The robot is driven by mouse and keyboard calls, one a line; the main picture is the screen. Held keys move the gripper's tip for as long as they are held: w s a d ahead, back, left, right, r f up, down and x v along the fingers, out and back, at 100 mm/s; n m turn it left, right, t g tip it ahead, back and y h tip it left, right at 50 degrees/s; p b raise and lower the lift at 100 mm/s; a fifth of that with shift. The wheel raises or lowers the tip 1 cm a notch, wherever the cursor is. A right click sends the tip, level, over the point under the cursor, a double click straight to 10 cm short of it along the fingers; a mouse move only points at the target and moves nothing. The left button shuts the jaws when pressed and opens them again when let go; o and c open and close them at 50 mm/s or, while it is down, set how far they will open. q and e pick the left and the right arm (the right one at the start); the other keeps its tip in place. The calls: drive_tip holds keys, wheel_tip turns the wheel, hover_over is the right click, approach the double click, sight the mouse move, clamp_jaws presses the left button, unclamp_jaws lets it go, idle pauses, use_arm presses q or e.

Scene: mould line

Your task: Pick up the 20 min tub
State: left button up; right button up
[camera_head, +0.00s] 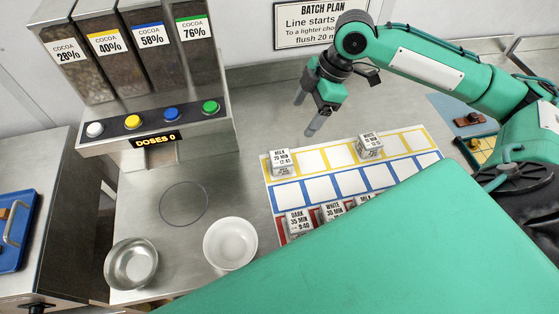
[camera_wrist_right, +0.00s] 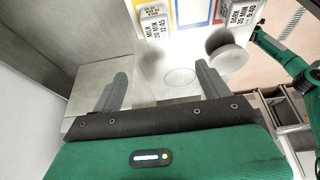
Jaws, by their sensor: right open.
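A small pale tub labelled MILK 20 MIN (camera_head: 281,161) stands upright in the left end square of the yellow row on the grid mat (camera_head: 351,185). In the right wrist view the same tub (camera_wrist_right: 155,24) is beyond the fingers. Another tub, WHITE (camera_head: 370,146), stands further right in the yellow row; its minutes are too small to read surely. My right gripper (camera_head: 304,117) is open and empty, above the steel counter behind the mat, apart from the tubs. Its two grey fingers (camera_wrist_right: 160,78) are spread in the right wrist view. My left gripper is out of view.
Several tubs, one labelled DARK 35 MIN (camera_head: 298,221), stand in the mat's red row. A white bowl (camera_head: 231,243) and a steel bowl (camera_head: 132,264) are at the front left. The cocoa dispenser (camera_head: 150,137) stands at left. The blue row is clear where visible.

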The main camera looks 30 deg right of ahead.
wheel_tip(320, 180, down, 5)
drive_tip(key=b, duration=0.4)
approach(282, 157)
drive_tip(key=x, duration=0.5)
drive_tip(key=shift+s+f, duration=0.15)
drive_tip(key=shift+f, duration=0.05)
drive_tip(key=shift+p+x, duration=0.95)
drive_tip(key=shift+x, duration=1.75)
drive_tip(key=shift+a+r, duration=0.1)
drive_tip(key=c, duration=1.1)
